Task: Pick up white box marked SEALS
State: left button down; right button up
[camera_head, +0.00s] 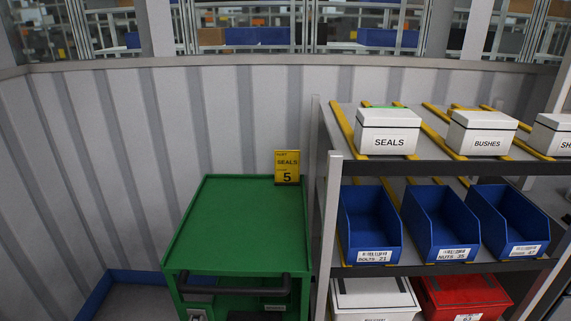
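The white box marked SEALS (388,131) stands on the top shelf of the rack, at its left end. It has a white lid, and a strip of green shows behind its top edge. Yellow rails run along the shelf on both sides of it. Neither of my grippers is in view.
A white BUSHES box (481,133) stands to the right, with another white box (551,135) beyond. Blue bins (370,225) fill the middle shelf.

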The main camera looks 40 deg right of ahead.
aim_at(378, 131)
jog(key=k+l+z, duration=0.1)
jog(key=z, duration=2.1)
jog(key=i, duration=0.05)
